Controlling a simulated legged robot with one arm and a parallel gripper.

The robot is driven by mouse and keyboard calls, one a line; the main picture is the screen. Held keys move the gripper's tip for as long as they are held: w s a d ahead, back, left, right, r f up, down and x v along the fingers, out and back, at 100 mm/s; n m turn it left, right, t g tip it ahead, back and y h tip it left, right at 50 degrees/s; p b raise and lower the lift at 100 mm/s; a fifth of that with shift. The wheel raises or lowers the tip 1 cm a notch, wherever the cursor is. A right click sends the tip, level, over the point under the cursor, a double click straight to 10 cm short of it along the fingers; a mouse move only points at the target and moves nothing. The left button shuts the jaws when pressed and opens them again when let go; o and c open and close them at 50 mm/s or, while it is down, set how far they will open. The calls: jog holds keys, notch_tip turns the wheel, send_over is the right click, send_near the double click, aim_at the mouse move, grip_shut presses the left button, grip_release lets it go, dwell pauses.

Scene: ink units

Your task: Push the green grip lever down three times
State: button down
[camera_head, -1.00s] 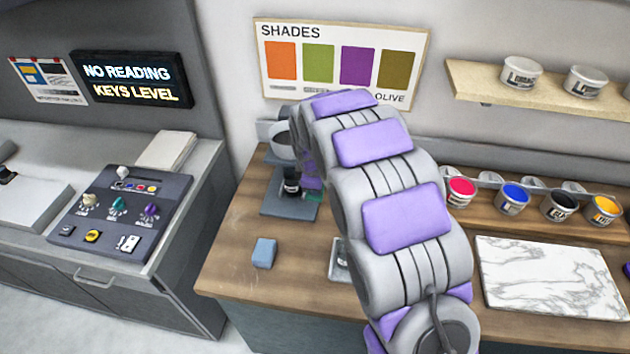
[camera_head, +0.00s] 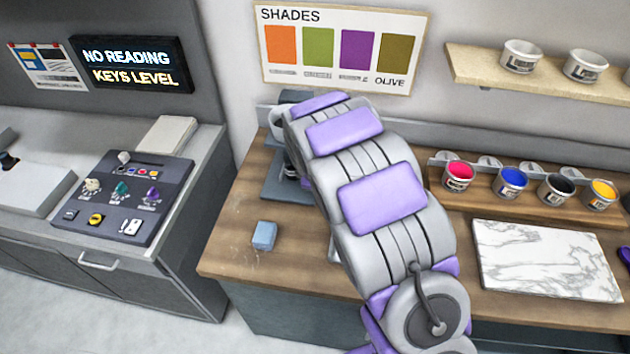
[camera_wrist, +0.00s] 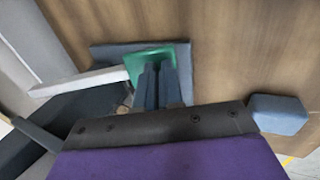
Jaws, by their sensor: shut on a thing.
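The green grip lever (camera_wrist: 138,62) shows in the wrist view as a green end on a pale bar (camera_wrist: 85,80), above a dark grey base plate. My gripper (camera_wrist: 158,72) has its two fingers close together at the green grip, shut on it; the fingers hide part of it. In the head view the device's grey base (camera_head: 272,188) stands at the back left of the wooden counter. There my arm hides the lever and my gripper.
A blue block (camera_head: 264,235) lies on the wooden counter (camera_head: 235,240) near its left front; it also shows in the wrist view (camera_wrist: 278,113). Open paint pots and a marble slab (camera_head: 545,260) are to the right. A grey control panel (camera_head: 128,198) is at left.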

jog(key=shift+s+d+f, duration=0.15)
jog(key=shift+s+f, duration=0.15)
jog(key=shift+f, duration=0.2)
jog(key=shift+r+p, duration=0.3)
jog(key=shift+r, duration=0.1)
jog(key=p+v, duration=0.2)
jog(key=v, duration=1.1)
jog(key=shift+s+a+r, duration=0.25)
jog(key=shift+a, duration=0.1)
jog(key=shift+d, duration=0.1)
